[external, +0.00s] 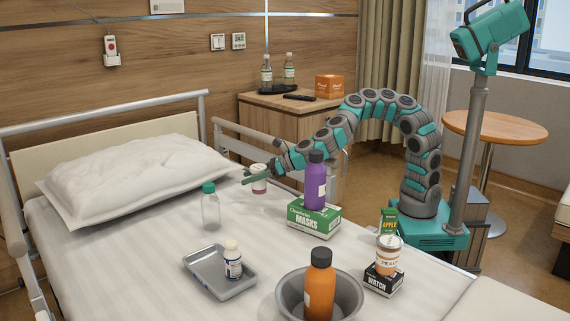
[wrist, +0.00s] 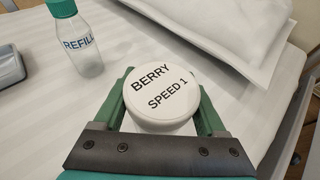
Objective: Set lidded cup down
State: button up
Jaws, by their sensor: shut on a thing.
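My gripper (external: 262,176) is shut on a lidded cup (external: 259,188) near the pillow, above or at the bed's far side; I cannot tell whether the cup touches the sheet. In the wrist view the cup's white lid (wrist: 161,92) reads "BERRY SPEED 1" and sits between the green fingers of my gripper (wrist: 163,105).
A refill bottle (external: 210,209) with a green cap stands left of the cup. The pillow (external: 135,170) lies behind. A purple bottle (external: 315,182) stands on a masks box (external: 314,219) to the right. A grey tray (external: 205,282), a bowl (external: 350,290) and stacked items stand nearer. Bare sheet lies between.

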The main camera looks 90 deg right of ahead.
jog(key=shift+s+d+r+m+h+b, duration=0.2)
jog(key=shift+s+d+r+h, duration=0.1)
jog(key=shift+s+d, duration=0.15)
jog(key=shift+s+d+r+m+h+b, duration=0.2)
jog(key=shift+s+d+h, duration=0.1)
jog(key=shift+s, duration=0.25)
jog(key=shift+s+d+r+m+h+b, duration=1.05)
jog(key=shift+s+r+m+h, duration=1.05)
jog(key=shift+s, duration=0.75)
jog(key=shift+g, duration=0.4)
jog(key=shift+d+f+b, duration=0.1)
jog(key=shift+f+b, duration=0.55)
jog(key=shift+f, duration=4.25)
jog(key=shift+f+b, duration=0.15)
jog(key=shift+b, duration=0.15)
jog(key=o, duration=1.6)
jog(key=shift+c, duration=0.2)
jog(key=shift+r, duration=0.2)
jog(key=shift+s+p, duration=0.1)
jog(key=shift+p, duration=0.2)
jog(key=v, duration=1.2)
